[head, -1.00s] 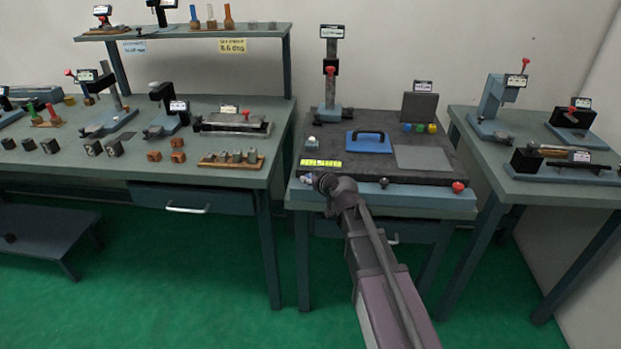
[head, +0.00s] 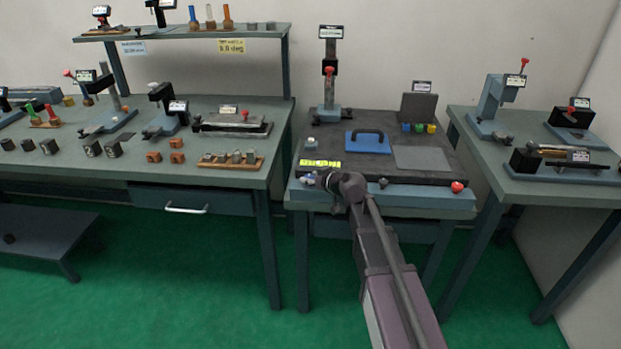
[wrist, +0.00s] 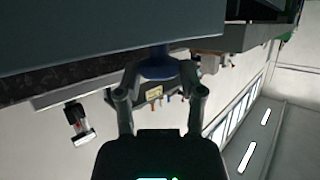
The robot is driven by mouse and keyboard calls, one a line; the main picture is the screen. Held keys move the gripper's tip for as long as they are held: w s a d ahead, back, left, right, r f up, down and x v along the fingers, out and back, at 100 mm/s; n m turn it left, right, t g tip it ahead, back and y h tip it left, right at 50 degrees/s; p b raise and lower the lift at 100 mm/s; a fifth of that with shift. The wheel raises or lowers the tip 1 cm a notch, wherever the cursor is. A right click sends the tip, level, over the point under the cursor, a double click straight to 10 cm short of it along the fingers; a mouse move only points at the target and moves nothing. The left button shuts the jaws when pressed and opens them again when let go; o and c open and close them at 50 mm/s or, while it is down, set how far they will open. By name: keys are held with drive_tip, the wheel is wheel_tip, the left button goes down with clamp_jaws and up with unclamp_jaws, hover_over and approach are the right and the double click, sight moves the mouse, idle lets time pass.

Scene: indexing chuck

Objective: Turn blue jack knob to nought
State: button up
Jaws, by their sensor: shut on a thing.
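The dark surface plate (head: 345,174) lies on the middle bench, with its knobs along the front edge. The blue jack knob (head: 308,180) is at the front left corner, partly hidden by my gripper (head: 323,179). In the wrist view the blue knob (wrist: 157,69) sits between the two fingertips of my gripper (wrist: 158,76), under the bench edge. The fingers are shut on it from both sides. A yellow-green readout (head: 320,163) lies on the plate just behind the knob; its digits are too small to read.
A red knob (head: 457,187) is at the plate's front right and a dark knob (head: 383,183) at the front middle. A blue block with a handle (head: 368,142) and a height stand (head: 329,100) stand on the plate. Green floor is free in front.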

drive_tip(key=o, duration=0.9)
drive_tip(key=shift+c, duration=0.2)
drive_tip(key=shift+s+a+m+t+h, duration=0.1)
drive_tip(key=shift+a+m+t+h, duration=0.1)
drive_tip(key=shift+m+t+h, duration=1.5)
drive_tip(key=shift+a+m+h, duration=0.2)
drive_tip(key=shift+m+h, duration=2.5)
drive_tip(key=shift+h, duration=0.3)
drive_tip(key=shift+h, duration=0.3)
